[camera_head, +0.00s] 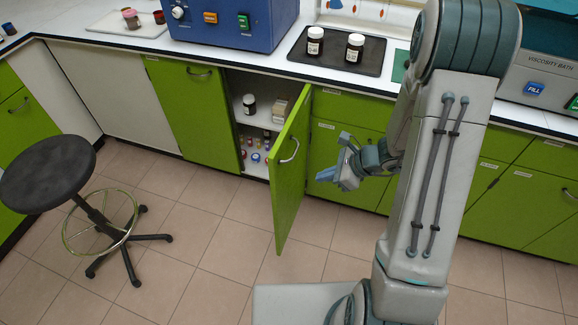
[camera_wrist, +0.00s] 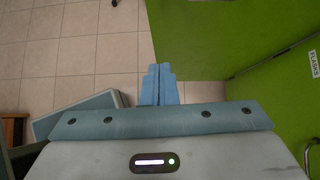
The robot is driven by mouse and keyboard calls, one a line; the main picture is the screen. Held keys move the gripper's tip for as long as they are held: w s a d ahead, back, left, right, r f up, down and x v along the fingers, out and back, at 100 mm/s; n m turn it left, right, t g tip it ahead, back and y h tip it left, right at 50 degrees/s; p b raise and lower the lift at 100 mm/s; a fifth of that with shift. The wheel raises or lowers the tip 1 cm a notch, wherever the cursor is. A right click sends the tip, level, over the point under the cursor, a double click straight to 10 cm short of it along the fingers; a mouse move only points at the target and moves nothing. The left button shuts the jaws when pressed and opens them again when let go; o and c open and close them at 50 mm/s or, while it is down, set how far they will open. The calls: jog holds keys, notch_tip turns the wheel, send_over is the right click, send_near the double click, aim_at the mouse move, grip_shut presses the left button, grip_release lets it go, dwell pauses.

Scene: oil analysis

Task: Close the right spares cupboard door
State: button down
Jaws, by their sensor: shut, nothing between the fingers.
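The right spares cupboard door (camera_head: 288,190) is green and stands open, swung out into the room from its right side. Its handle (camera_head: 290,150) is on the face turned to the right. My gripper (camera_head: 327,174) is to the right of the door, on that outer face side, with its blue fingers pointing left. In the wrist view my gripper (camera_wrist: 159,84) has its fingers together and empty. A green panel ahead in that view, apparently the door (camera_wrist: 205,35), appears close to the fingertips. I cannot tell whether they touch it.
The cupboard's left door (camera_head: 190,110) is shut. Its shelves hold a dark bottle (camera_head: 249,105), a box (camera_head: 280,112) and small coloured containers. Green fronts (camera_head: 340,150) stand right of the opening. A stool (camera_head: 48,175) is at left; the floor (camera_head: 225,230) between is clear.

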send_near(279, 182)
notch_tip(279, 182, down, 4)
jog(key=a, duration=0.3)
jog(key=shift+w+a+m, duration=0.4)
jog(key=shift+w+a, duration=0.1)
jog(key=shift+w, duration=0.05)
jog(key=shift+d, duration=0.1)
